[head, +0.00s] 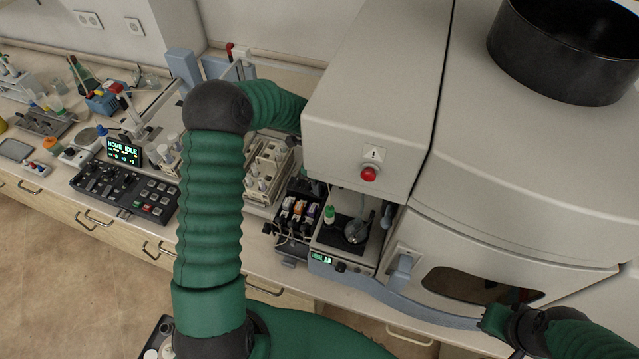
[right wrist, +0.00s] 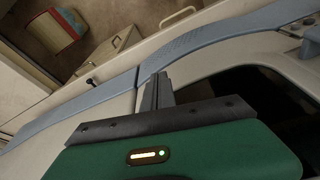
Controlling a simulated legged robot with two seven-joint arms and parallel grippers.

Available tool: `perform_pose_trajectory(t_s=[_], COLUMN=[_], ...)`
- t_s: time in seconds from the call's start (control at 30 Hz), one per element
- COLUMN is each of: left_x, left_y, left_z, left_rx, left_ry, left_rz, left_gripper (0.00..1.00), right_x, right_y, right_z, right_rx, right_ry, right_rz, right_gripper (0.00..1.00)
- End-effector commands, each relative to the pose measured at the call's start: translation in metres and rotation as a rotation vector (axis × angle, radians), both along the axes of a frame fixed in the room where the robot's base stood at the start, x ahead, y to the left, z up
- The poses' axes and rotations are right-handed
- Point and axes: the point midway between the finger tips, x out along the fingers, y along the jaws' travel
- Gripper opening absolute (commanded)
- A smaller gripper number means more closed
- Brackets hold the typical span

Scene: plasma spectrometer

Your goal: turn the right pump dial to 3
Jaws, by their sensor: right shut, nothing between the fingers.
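The small pump unit (head: 292,213) with several coloured tube clips stands left of the sample compartment. A black knob (head: 267,228) is at its left end, and another dark knob (head: 340,267) sits beside a small green display (head: 320,258). Dial marks are too small to read. My left forearm reaches behind the spectrometer's overhang; its gripper (head: 314,187) is mostly hidden near the pump. My right gripper (head: 484,322) is low at the right, by the blue trim. In the right wrist view its fingers (right wrist: 155,92) are shut and empty, apart from the dials.
The spectrometer (head: 370,90) fills the right side, with a red button (head: 370,173) and blue front trim (head: 420,305). A sample rack (head: 268,165) stands behind the pump. A control panel (head: 125,190) is on the bench at left. Floor space is clear in front.

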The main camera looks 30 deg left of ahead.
Motion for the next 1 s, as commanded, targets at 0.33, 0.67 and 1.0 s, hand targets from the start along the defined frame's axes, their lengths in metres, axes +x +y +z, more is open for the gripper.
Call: perform_pose_trajectory(t_s=[0.33, 0.67, 1.0], left_x=[-0.001, 0.001, 0.004], left_y=[0.0, 0.002, 0.002], left_z=[0.001, 0.037, 0.134], left_rx=[0.001, 0.004, 0.003], left_ry=[-0.001, -0.006, -0.004], left_rz=[0.001, 0.002, 0.002], left_gripper=[0.39, 0.39, 0.39], right_x=[0.0, 0.0, 0.0], right_y=[0.0, 0.0, 0.0], right_z=[0.0, -0.011, -0.03], right_rx=[0.0, 0.0, 0.0], right_ry=[0.0, 0.0, 0.0], right_rz=[0.0, 0.0, 0.0], right_gripper=[0.0, 0.0, 0.0])
